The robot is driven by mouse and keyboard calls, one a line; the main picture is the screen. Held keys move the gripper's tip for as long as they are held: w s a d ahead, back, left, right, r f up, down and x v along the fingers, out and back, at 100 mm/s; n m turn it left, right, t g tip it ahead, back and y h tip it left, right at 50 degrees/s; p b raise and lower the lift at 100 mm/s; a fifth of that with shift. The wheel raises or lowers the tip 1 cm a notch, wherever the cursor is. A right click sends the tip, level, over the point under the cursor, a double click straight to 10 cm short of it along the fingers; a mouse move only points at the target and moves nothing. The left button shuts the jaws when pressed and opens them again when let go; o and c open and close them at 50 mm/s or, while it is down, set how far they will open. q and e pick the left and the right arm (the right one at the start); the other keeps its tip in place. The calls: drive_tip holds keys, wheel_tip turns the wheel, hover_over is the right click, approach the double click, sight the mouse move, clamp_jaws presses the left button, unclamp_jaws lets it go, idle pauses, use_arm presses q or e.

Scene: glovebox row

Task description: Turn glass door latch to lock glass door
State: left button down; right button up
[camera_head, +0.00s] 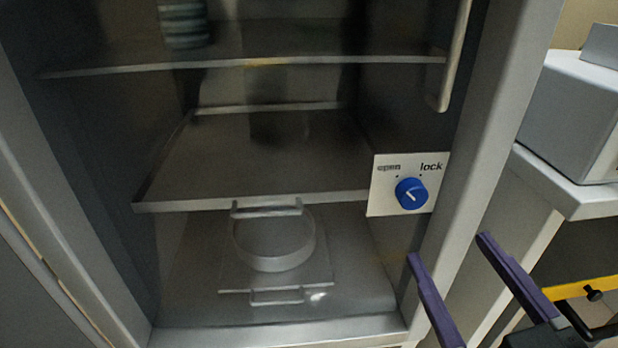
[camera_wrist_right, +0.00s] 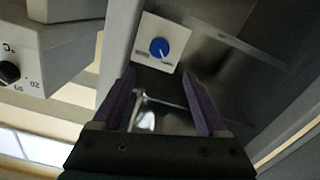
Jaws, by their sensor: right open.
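The glass door latch is a round blue knob (camera_head: 411,193) on a white plate (camera_head: 384,205) marked "open" on the left and "lock" on the right, at the right side of the glass door (camera_head: 290,130). Its white mark seems to point towards the "open" side. The right wrist view shows the knob (camera_wrist_right: 159,48) upside down, beyond the fingertips. My right gripper (camera_head: 448,248) has two purple fingers spread apart with nothing between them. It is below and right of the knob in the head view, apart from it. My left gripper is not in view.
A vertical door handle (camera_head: 455,55) is above the plate. The cabinet frame (camera_head: 490,130) runs along its right. Behind the glass are shelves (camera_head: 270,155), a round glass dish (camera_head: 272,243) and stacked dishes (camera_head: 184,24). A white instrument (camera_head: 575,115) stands on a counter at right.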

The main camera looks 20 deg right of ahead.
sight(415, 197)
drive_tip(key=x, duration=0.5)
drive_tip(key=b+x, duration=0.1)
drive_tip(key=x, duration=0.4)
drive_tip(key=shift+d+f, duration=0.2)
drive_tip(key=shift+f, duration=0.05)
drive_tip(key=shift+c, duration=0.2)
clamp_jaws()
